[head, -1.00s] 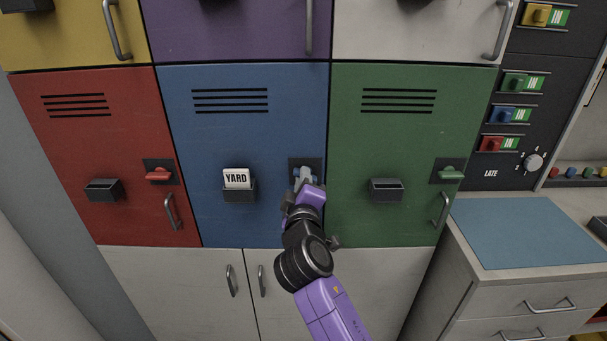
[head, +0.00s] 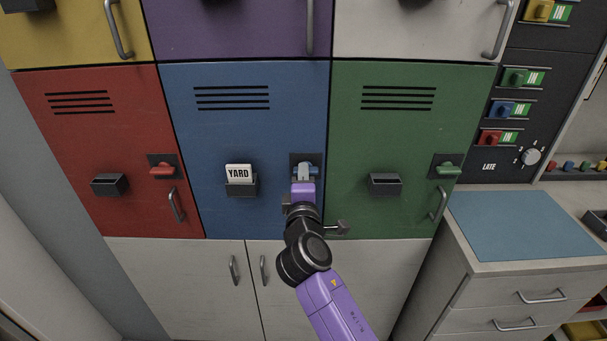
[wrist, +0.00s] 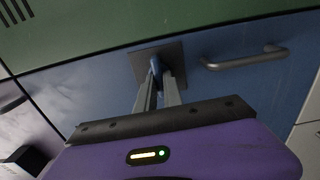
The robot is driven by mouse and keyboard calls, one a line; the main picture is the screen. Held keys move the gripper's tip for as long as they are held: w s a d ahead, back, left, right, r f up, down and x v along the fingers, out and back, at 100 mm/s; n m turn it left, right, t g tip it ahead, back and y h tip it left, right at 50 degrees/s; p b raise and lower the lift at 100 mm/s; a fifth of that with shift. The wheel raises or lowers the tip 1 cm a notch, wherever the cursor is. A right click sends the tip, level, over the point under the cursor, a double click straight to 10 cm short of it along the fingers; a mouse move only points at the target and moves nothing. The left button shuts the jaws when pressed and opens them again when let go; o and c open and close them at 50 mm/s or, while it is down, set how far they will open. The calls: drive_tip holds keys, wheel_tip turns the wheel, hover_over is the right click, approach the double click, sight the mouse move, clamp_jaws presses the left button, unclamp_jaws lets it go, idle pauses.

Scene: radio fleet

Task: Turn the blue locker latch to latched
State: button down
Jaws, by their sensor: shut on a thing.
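The blue locker (head: 260,120) is in the middle of the head view, between the red and green lockers, and its door is shut. Its blue latch (head: 314,169) sits on a dark square plate near the door's right edge. My gripper (head: 304,171) is at the plate, shut on the latch and hiding part of it. In the wrist view the two fingers of my gripper (wrist: 160,83) close around the blue latch (wrist: 155,65) in front of the dark plate (wrist: 171,55). The latch's exact angle is hard to tell behind the fingers.
A YARD card (head: 238,173) stands in the blue door's holder. The blue door's handle (wrist: 245,58) is close to my fingers in the wrist view. The red latch (head: 162,170) and green latch (head: 447,168) lie level. A drawer cabinet (head: 520,285) stands at right.

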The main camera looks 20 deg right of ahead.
drive_tip(key=c, duration=1.5)
unclamp_jaws()
drive_tip(key=shift+s, duration=0.1)
drive_tip(key=b+v, duration=0.1)
drive_tip(key=v, duration=0.6)
drive_tip(key=shift+s+a+b, duration=0.15)
drive_tip(key=shift+s+b, duration=0.1)
drive_tip(key=shift+b, duration=0.05)
